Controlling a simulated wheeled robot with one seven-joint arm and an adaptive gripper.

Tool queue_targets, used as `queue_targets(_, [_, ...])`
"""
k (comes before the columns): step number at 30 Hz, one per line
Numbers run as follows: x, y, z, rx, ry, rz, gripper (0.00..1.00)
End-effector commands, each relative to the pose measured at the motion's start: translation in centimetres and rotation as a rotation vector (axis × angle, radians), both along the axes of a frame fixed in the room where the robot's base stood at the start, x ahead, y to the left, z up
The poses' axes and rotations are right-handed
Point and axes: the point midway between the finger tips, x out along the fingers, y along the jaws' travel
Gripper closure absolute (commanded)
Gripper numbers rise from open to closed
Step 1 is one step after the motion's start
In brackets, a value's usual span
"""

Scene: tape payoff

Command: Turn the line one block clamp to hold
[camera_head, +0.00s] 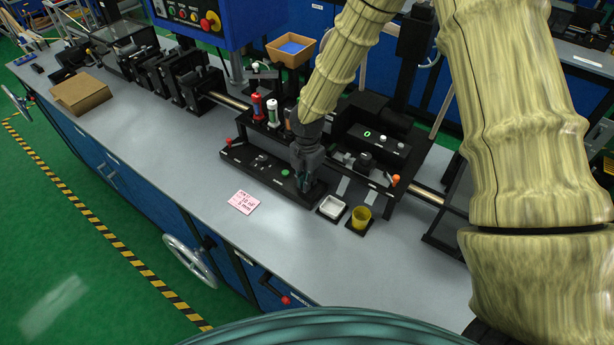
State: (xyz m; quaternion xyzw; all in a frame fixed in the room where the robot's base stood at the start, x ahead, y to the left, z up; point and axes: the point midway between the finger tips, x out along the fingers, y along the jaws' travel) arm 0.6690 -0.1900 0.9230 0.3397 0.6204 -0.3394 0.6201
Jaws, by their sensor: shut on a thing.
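My gripper (307,178) points down at the right part of a long black block (240,156) at the front of the machine on the bench. Its fingers are shut on a small part there, which I take to be the line one block clamp. The fingers hide this part, so its angle and any marking cannot be read. The black block carries a red knob (229,142) at its left end and a green button (286,173) just left of my gripper.
A pink note (243,202) lies in front of the block. Red and white bottles (272,112) stand behind it. An orange knob (395,180) is at right.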

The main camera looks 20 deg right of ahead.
Motion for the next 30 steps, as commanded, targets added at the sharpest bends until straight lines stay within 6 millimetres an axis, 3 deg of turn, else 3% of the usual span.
queue_targets(9, [0.04,-0.02,0.07,0.000,-0.001,0.097,1.00])
queue_targets(23, [0.02,-0.03,0.02,0.000,-0.001,0.110,1.00])
queue_targets(24, [0.02,-0.03,0.02,0.000,-0.001,0.110,0.88])
queue_targets(27, [0.01,-0.03,0.02,0.000,-0.001,0.109,0.69])
queue_targets(30, [0.00,-0.04,0.01,-0.001,-0.001,0.109,0.68])
